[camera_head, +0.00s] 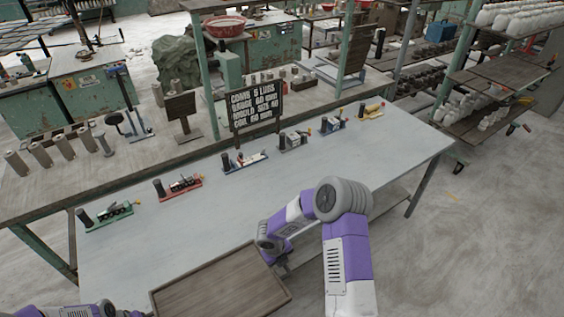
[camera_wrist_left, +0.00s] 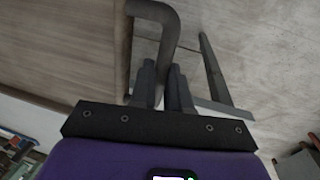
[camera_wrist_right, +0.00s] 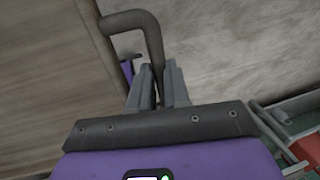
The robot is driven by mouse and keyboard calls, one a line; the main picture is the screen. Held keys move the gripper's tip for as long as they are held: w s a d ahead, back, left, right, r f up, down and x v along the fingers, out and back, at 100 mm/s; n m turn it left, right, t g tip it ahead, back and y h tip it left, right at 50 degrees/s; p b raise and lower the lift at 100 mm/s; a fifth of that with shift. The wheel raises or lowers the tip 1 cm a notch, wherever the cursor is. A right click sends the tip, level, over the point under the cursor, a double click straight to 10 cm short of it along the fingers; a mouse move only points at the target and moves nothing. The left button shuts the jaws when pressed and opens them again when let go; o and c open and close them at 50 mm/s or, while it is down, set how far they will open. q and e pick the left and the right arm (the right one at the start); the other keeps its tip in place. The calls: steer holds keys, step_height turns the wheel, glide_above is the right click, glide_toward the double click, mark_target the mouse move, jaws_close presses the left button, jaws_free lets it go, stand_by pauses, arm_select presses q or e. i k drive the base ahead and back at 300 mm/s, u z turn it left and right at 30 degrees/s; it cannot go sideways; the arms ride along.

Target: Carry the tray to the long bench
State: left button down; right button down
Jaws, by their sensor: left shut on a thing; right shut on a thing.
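The tray (camera_head: 215,288) is a brown wooden board with a low rim, at the bottom of the head view, partly cut off. My right gripper (camera_wrist_right: 158,88) is shut on the tray's dark bent handle (camera_wrist_right: 150,30); in the head view it is mostly hidden. My left gripper (camera_wrist_left: 162,88) is shut on the other dark handle (camera_wrist_left: 165,20); only its arm shows at the lower left of the head view. A long pale-topped bench (camera_head: 240,205) stretches across ahead of the tray. The tray overlaps its near edge in the picture; I cannot tell the gap.
Several small tool sets, including a green one (camera_head: 110,215) and a red one (camera_head: 178,187), line the pale bench's far side. A black lettered sign (camera_head: 254,105) stands behind them. The bench's near half is bare. Shelves (camera_head: 490,80) stand at right; the floor (camera_head: 480,220) there is open.

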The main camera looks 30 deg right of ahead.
mark_target(195, 240)
steer(key=i, duration=1)
